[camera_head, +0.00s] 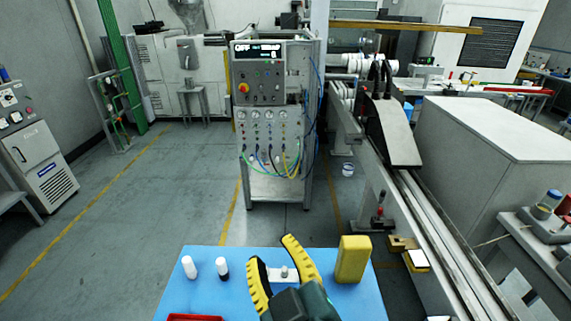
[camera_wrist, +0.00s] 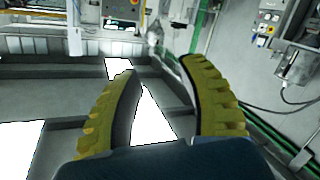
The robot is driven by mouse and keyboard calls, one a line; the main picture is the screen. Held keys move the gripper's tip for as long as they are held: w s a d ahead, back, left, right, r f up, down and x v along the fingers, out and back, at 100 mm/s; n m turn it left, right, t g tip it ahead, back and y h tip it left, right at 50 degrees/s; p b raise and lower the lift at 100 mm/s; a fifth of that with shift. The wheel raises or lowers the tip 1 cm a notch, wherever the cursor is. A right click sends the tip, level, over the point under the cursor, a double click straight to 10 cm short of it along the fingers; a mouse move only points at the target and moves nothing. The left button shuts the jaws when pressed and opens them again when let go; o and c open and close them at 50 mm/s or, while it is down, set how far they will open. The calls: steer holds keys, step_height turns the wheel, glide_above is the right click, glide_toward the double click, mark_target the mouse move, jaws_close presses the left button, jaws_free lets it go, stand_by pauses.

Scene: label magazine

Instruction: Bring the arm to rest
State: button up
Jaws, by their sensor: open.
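My gripper (camera_head: 272,265) has two curved yellow-and-black fingers and shows at the bottom middle of the head view, over the blue table top. The fingers are spread apart with nothing held between them. In the wrist view my gripper (camera_wrist: 160,85) is also open and empty, with floor and room equipment beyond it. The dark wrist body hides part of the table behind it. A small white and grey item (camera_head: 284,271) shows between the fingers in the head view; I cannot tell how far below them it is.
On the blue table (camera_head: 207,292) stand two small white bottles (camera_head: 190,267), one with a dark base (camera_head: 222,268), and a yellow block (camera_head: 352,259) close right of my gripper. A red tray edge (camera_head: 195,318) shows in front. A control cabinet (camera_head: 271,190) stands beyond, a conveyor rail (camera_head: 425,210) to the right.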

steer(key=s+d+r+m+t+h, duration=0.4)
steer(key=d+r+m, duration=0.1)
steer(key=r, duration=0.2)
steer(key=s+d+r+m+t+h, duration=0.3)
steer(key=d+r+m, duration=0.1)
steer(key=d+r, duration=0.15)
step_height(320, 180, up, 26)
steer(key=a+m+p, duration=0.1)
steer(key=p, duration=2.4)
steer(key=shift+w+f, duration=0.1)
steer(key=shift+a, duration=0.1)
